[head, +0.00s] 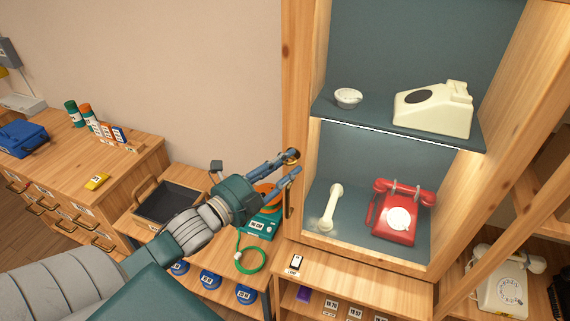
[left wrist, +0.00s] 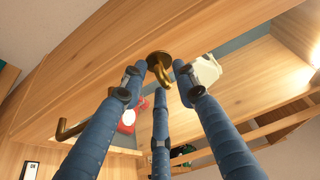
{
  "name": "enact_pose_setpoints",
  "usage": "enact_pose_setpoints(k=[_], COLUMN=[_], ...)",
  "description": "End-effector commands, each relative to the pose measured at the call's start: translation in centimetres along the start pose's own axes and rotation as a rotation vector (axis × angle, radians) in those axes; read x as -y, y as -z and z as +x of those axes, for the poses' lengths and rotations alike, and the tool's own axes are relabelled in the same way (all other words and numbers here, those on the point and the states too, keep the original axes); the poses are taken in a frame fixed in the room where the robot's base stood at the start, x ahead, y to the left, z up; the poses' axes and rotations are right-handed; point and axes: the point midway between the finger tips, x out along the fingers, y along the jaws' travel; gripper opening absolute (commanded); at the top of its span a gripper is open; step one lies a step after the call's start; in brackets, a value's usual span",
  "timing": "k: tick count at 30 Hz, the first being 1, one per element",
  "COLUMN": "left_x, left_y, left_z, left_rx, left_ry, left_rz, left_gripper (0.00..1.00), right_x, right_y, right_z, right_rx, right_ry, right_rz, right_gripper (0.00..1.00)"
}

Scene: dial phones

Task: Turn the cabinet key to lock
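The cabinet (head: 298,60) has a pale wooden frame and a teal interior. The brass key (left wrist: 160,66) stands out from a round brass plate on the wood in the left wrist view; in the head view, brass shows at my fingertips. My left gripper (head: 292,163) is at the cabinet's left upright. Its blue fingers, also in the left wrist view (left wrist: 158,76), are spread around the key, with small gaps seeming to show on both sides. Whether any finger touches it, I cannot tell. My right gripper is not in view.
A brass handle (left wrist: 70,129) sticks out from the wood beside the key. A red phone (head: 400,212), a cream handset (head: 331,208) and a cream phone body (head: 435,110) are in the cabinet. A green device (head: 262,224) with a coiled cord is on the low bench below my gripper.

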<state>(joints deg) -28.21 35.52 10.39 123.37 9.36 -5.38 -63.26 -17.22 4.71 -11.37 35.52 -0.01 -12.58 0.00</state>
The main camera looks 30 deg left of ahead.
Motion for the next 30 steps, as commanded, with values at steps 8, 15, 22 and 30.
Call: enact_pose_setpoints(k=[8,15,22,30], left_x=[0.0,-0.1,-0.4,-0.5], left_y=[0.0,0.0,0.1,0.2], left_z=[0.0,0.0,0.0,0.1], left_rx=[0.000,0.001,0.002,0.002], left_ry=[0.000,0.015,0.062,0.157], left_rz=[-0.001,-0.034,-0.152,-0.377], left_gripper=[0.00,0.00,0.00,0.00], right_x=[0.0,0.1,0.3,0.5], right_y=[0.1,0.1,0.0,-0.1], right_z=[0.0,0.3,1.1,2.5], right_rx=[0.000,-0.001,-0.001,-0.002], right_ry=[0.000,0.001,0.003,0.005], right_rz=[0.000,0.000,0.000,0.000], right_gripper=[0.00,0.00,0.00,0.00])
